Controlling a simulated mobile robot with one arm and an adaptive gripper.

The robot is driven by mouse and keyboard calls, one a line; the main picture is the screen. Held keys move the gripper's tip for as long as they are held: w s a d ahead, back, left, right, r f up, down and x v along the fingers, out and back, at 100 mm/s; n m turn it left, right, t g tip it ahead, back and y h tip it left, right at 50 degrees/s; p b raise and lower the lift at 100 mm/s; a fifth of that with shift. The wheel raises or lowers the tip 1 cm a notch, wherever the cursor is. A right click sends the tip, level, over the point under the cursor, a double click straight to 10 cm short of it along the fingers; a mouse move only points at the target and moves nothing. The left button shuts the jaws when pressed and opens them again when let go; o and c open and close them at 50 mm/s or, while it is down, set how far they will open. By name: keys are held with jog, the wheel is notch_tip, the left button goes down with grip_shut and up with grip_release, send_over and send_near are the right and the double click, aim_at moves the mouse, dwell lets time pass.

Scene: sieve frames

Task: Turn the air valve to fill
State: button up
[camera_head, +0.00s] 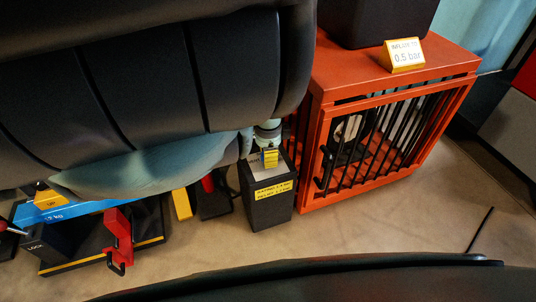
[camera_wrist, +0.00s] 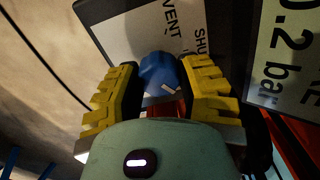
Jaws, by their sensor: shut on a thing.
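The air valve is a blue knob (camera_wrist: 158,72) on a plate (camera_wrist: 150,30) lettered "VENT" and, cut off, "SHU". A small white mark shows on the knob's lower right. My gripper (camera_wrist: 161,78) has its yellow ridged fingers on either side of the knob and is shut on it. No "fill" lettering is visible; my gripper covers the lower part of the plate. In the head view my gripper (camera_head: 270,158) is at the top of a dark box (camera_head: 268,208) with a yellow label, and the knob is mostly hidden.
A sign reading "0.2 bar" (camera_wrist: 285,55) is at the wrist view's right. A red clamp-like part (camera_head: 118,238) is at lower left. My arm hides much of the upper left.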

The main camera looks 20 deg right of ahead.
jog(key=o, duration=1.2)
jog(key=shift+w+d+r, duration=0.1)
jog(key=shift+r, duration=5.9)
